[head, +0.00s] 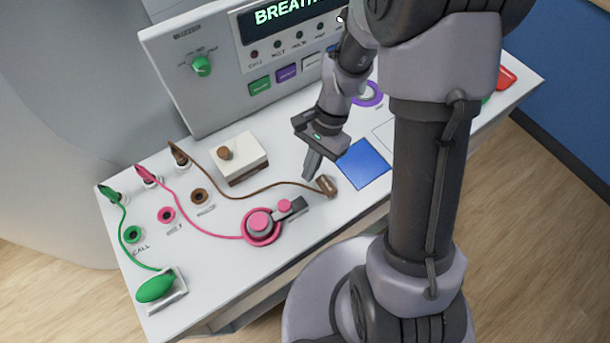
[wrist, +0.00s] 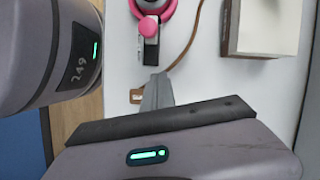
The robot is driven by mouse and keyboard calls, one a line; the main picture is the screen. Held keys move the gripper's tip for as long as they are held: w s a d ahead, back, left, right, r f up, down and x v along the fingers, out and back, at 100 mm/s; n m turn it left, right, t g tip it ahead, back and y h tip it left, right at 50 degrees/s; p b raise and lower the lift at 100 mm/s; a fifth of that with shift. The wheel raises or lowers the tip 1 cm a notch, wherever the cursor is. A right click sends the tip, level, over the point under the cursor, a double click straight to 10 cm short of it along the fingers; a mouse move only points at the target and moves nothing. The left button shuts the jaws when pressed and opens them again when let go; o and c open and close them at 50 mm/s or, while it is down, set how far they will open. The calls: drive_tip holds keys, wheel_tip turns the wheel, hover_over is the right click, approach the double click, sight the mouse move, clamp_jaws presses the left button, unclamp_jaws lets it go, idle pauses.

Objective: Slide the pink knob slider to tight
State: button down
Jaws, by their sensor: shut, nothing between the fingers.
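The pink knob (head: 285,206) sits on a short dark slider track (head: 298,207) at the right of a round pink-ringed device (head: 260,226) on the white table. In the wrist view the pink knob (wrist: 148,26) is at the top middle, on the dark and grey track below the pink ring. My gripper (head: 311,172) is shut and empty. It is above the table, behind and slightly right of the knob and apart from it. In the wrist view its fingertips (wrist: 158,84) point toward the track. The lettering by the slider is too small to read.
A brown plug (head: 327,186) with its cable lies close to my gripper. A white box with a brown knob (head: 240,160) stands to the left. A blue square (head: 363,165) lies to the right. A green bulb (head: 156,287) is at front left. A grey panel (head: 210,75) rises behind.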

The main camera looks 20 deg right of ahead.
drive_tip(key=p+v, duration=0.2)
drive_tip(key=v, duration=0.6)
drive_tip(key=shift+s+a+r+p, duration=0.2)
drive_tip(key=shift+a+p, duration=0.1)
drive_tip(key=shift+a, duration=0.1)
